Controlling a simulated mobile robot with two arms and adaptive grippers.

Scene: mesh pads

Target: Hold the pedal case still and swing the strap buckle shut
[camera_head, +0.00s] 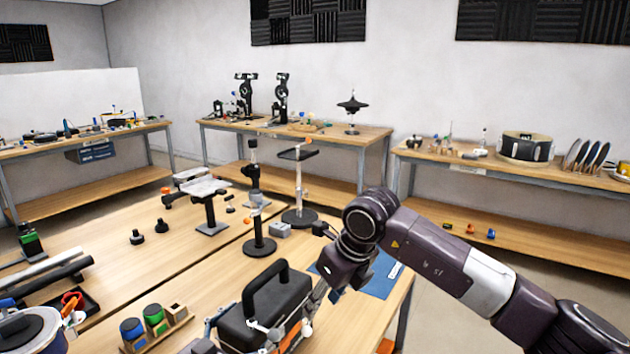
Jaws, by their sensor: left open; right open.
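The pedal case (265,312) is a black box with a large black carry handle on top. It stands near the front edge of the wooden bench. Silver fittings (300,330) show along its front right side; I cannot tell which is the strap buckle or how far it is swung. My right gripper (338,290) is open, just right of the case, with its fingers pointing down; contact is unclear. Small metal and dark parts at the bottom edge before the case look like my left gripper, mostly cut off, with no clear grip on the case.
A wooden rack (160,328) with green and blue cylinders stands left of the case. A blue mat (378,284) lies behind my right gripper.

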